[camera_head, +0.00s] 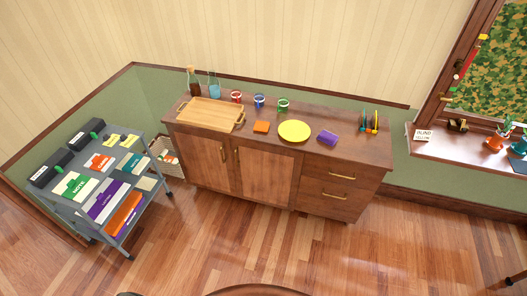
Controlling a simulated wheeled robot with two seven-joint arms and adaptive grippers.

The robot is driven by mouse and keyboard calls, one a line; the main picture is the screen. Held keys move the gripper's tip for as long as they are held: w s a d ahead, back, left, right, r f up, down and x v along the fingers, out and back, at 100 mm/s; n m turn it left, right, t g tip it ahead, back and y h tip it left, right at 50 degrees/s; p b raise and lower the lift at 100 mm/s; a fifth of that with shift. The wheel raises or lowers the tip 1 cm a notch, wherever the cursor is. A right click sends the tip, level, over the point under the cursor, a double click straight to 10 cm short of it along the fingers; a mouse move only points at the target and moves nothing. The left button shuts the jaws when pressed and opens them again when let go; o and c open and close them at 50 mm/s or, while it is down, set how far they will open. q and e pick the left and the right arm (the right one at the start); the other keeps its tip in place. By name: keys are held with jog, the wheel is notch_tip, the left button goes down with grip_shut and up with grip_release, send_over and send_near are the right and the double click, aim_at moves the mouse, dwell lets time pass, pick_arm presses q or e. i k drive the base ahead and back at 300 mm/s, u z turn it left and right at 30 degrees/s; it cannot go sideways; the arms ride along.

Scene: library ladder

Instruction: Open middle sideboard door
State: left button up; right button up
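The wooden sideboard (345,170) stands against the wall in the middle of the head view. Its left door (203,162) and its middle door (268,173) look shut, flush with the front. The middle door has a brass upright handle (237,155) at its left edge, close beside the left door's handle (223,154). Two drawers (338,190) with brass bar handles are to the right, both shut. Neither of my grippers can be made out in this view.
On the sideboard top are a wooden tray (208,115), a yellow plate (295,131), several cups and small boxes. A grey cart (132,233) with books stands at the left, near a basket (163,158). The wooden floor (265,240) before the doors is clear.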

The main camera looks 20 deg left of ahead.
aim_at(266, 176)
jog(key=u, duration=0.05)
jog(key=i, duration=1.1)
jog(key=u, duration=0.8)
